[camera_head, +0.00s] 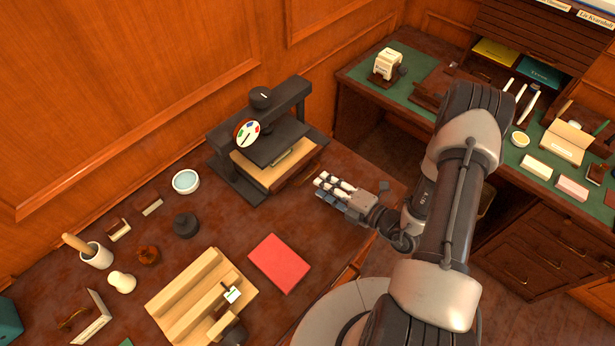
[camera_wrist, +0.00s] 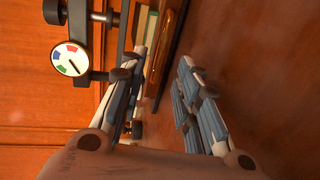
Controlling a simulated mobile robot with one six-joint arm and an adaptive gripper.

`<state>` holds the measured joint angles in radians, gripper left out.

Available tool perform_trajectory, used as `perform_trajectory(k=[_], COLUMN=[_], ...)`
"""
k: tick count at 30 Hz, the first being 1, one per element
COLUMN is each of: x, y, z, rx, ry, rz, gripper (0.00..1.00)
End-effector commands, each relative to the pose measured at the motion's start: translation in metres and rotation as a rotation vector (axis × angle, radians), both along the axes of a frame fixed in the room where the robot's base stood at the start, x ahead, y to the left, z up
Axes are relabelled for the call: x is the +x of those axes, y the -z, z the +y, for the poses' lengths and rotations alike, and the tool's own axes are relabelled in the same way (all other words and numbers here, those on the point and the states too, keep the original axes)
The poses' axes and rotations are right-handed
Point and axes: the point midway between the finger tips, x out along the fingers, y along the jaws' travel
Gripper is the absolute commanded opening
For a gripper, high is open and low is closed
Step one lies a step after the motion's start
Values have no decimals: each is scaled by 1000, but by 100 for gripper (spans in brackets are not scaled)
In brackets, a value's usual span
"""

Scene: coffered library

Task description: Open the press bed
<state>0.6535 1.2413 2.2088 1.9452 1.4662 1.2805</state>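The press (camera_head: 264,137) is a dark metal frame on the back of the left desk, with a round dial (camera_head: 247,133) on its front left. Its bed (camera_head: 256,175) is a light wooden board under the dark platen, with a darker wooden front edge (camera_head: 296,175). My gripper (camera_head: 322,186) is just right of and in front of the press, apart from it in the head view. In the wrist view, my gripper (camera_wrist: 165,75) has its two fingers spread with nothing between them. The dial (camera_wrist: 70,59) and part of the press bed (camera_wrist: 150,28) show ahead and to the left.
A red book (camera_head: 279,263), a wooden stepped stand (camera_head: 200,295), a dark round weight (camera_head: 186,225) and a blue-filled dish (camera_head: 186,181) lie on the left desk. A second desk with a green top (camera_head: 420,100) stands behind my arm. Bare desk lies between the press and the red book.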

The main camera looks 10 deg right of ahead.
Motion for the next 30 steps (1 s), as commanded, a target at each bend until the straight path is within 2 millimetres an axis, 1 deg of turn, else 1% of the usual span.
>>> perform_trajectory(k=[1,6,12,16,24,30], x=[10,36,56,61,62,62], y=[4,10,15,16,15,15], z=[8,26,38,41,41,41], rx=[-2,-1,-1,0,0,0], ry=[-7,-6,-2,0,0,0], rz=[-2,-3,-2,-1,-1,-1], gripper=[30,30,30,30,30,17])
